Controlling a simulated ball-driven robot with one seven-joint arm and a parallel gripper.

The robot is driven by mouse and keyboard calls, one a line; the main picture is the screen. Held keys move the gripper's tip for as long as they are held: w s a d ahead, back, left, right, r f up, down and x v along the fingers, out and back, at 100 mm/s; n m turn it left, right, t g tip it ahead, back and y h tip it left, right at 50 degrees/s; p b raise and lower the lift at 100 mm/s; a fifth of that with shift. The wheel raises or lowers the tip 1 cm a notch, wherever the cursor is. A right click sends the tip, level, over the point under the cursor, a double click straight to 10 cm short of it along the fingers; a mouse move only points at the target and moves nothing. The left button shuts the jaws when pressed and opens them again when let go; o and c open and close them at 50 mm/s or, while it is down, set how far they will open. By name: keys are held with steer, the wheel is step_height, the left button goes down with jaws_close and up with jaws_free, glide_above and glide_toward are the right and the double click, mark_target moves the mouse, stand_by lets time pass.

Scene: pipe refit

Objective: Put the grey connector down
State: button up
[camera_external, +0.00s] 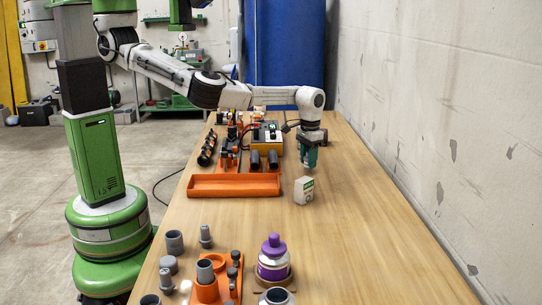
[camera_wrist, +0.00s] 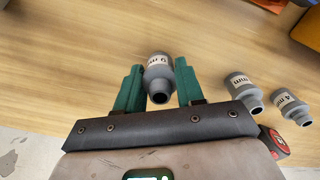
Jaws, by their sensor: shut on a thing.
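A grey connector (camera_wrist: 160,78) with a white "mm" label sits between the two teal fingers of my gripper (camera_wrist: 157,88) in the wrist view. The fingers touch it on both sides, and its narrower open end points toward the palm. In the outside view my gripper (camera_external: 309,160) points down, low over the right half of the wooden table. The connector is too small to make out there. I cannot tell whether its underside touches the table. Bare wood lies around it in the wrist view.
Two more labelled grey connectors, one (camera_wrist: 243,88) nearer and one (camera_wrist: 290,107) farther, are right of my gripper. A red-and-black item (camera_wrist: 273,141) is close by. An orange tray (camera_external: 233,186) lies left. The table's right front is clear.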

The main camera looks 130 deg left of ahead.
steer(key=shift+f, duration=0.55)
steer(key=shift+f, duration=0.2)
steer(key=o, duration=1)
steer(key=shift+r, duration=0.1)
step_height(320, 180, up, 12)
steer(key=shift+r, duration=0.15)
